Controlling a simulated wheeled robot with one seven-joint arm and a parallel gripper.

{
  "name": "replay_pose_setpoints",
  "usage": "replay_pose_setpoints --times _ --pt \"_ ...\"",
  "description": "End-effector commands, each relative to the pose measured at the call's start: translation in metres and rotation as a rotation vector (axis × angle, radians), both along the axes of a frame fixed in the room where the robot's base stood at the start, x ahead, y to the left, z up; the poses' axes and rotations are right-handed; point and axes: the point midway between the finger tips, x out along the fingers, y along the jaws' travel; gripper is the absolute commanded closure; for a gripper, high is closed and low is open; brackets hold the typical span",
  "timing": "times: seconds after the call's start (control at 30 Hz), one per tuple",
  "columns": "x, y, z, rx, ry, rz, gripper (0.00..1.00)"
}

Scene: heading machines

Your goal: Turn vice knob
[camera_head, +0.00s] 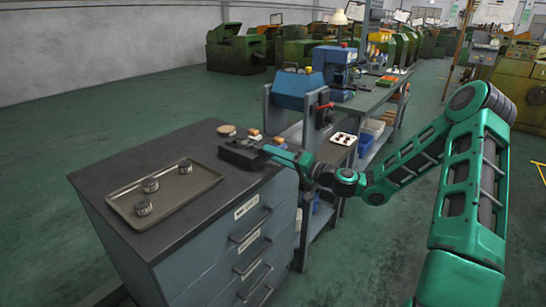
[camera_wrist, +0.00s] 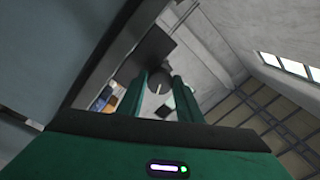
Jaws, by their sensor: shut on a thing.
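The dark vice (camera_head: 238,153) sits on the cabinet top near its right edge. My gripper (camera_head: 272,151) reaches in from the right at the vice's knob end. In the wrist view, my gripper's two green fingers (camera_wrist: 161,88) are on either side of the dark round vice knob (camera_wrist: 160,76), shut on it. The dark block of the vice (camera_wrist: 150,45) shows beyond the knob. In the head view my gripper hides the knob.
A tray (camera_head: 125,198) with several small round metal parts lies on the grey drawer cabinet (camera_head: 205,262). Small wooden-topped items (camera_head: 227,130) stand behind the vice. A workbench (camera_head: 375,98) with blue machines stands behind. Floor at the right is open.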

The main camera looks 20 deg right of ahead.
Motion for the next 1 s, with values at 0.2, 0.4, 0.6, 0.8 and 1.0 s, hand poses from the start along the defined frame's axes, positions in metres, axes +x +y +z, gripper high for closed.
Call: replay_pose_setpoints --times 0.2,0.4,0.6,0.8,1.0 --pt "0.0012 -0.004 -0.0015 0.147 0.11 -0.01 0.9" --pt "0.0013 -0.0039 -0.0012 0.257 0.189 -0.011 0.9" --pt "0.0013 -0.0041 -0.0015 0.328 0.24 -0.011 0.9" --pt "0.0015 -0.0045 -0.0018 0.361 0.265 -0.013 0.9" --pt "0.0016 -0.005 -0.0021 0.369 0.271 -0.015 0.9"
